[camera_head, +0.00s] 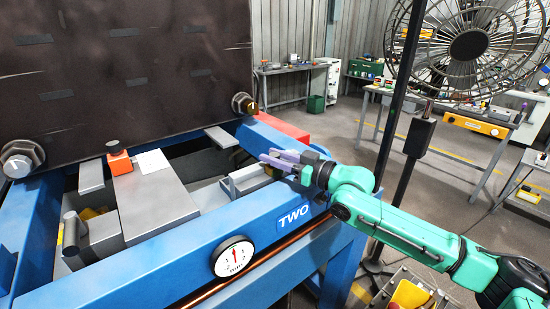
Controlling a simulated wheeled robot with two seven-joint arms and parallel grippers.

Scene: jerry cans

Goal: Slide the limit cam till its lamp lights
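My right gripper (270,163), with purple-grey fingers, reaches in from the right over the blue frame. Its fingertips are at a grey channel-like bracket (240,183) on the inner side of the frame's front beam. A small dark olive piece (271,171) shows by the fingers. It may be the limit cam, but I cannot tell for sure, nor whether the fingers are closed on it. An orange block with a dark round top (118,160) sits on a grey plate; I cannot tell if it is the lamp, and no lit lamp shows. My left gripper is not in view.
A blue frame (180,255) marked TWO carries a round white dial (233,258). A large dark panel (120,70) stands behind it. A grey lever (71,230) rises at the left. A black post (400,130) and a fan (470,45) stand at the right.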

